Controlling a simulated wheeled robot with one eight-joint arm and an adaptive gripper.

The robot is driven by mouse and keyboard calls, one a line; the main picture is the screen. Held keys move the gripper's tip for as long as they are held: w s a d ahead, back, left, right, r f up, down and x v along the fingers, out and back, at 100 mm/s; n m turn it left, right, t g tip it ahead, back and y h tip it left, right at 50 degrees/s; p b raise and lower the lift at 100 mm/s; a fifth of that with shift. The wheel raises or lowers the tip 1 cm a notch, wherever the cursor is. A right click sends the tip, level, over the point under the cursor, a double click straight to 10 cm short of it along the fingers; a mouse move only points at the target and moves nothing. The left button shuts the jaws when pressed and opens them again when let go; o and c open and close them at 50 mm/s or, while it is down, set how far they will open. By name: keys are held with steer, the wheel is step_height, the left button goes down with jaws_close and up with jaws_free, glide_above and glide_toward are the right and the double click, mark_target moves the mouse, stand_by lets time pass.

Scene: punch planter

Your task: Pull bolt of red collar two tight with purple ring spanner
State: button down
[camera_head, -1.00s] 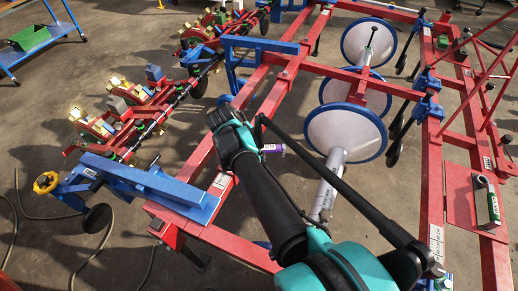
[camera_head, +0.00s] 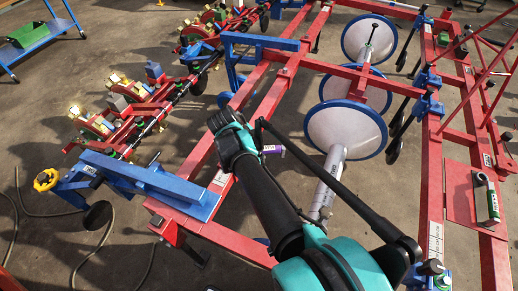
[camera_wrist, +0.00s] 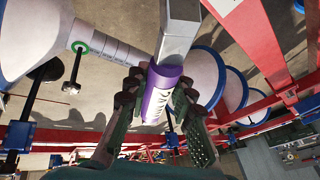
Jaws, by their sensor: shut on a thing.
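The purple ring spanner (camera_wrist: 163,88) shows in the wrist view as a purple sleeve with white lettering on a thick grey metal shank. My gripper (camera_wrist: 160,105) is shut on the purple sleeve, with one finger on each side. The shank runs up out of the picture, so the ring end is not seen. In the head view a short purple piece of the spanner (camera_head: 273,149) shows just right of my arm, which hides the gripper. I cannot make out red collar two or its bolt in either view.
A red frame (camera_head: 440,180) surrounds white discs with blue rims (camera_head: 346,130). A blue crossbar (camera_head: 150,180) lies at the left front. Red and gold planter units (camera_head: 125,95) stand at the left. A blue cart (camera_head: 45,35) is at the far left. Bare floor (camera_head: 60,130) shows at left.

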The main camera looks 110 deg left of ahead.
steer(key=shift+f, duration=1.15)
steer(key=shift+d, duration=0.15)
stand_by(0.8)
steer(key=d+m+t+h, duration=0.2)
steer(key=d+m+h, duration=0.2)
steer(key=d+m, duration=0.7)
steer(key=shift+s+d+m+t+h, duration=0.2)
steer(key=shift+s+m+t+h, duration=0.15)
steer(key=shift+m, duration=0.25)
stand_by(0.7)
steer(key=shift+w+a+n, duration=0.15)
steer(key=shift+a+n, duration=0.05)
steer(key=shift+n, duration=0.1)
stand_by(0.8)
steer(key=shift+r, duration=0.1)
steer(key=shift+r, duration=1.65)
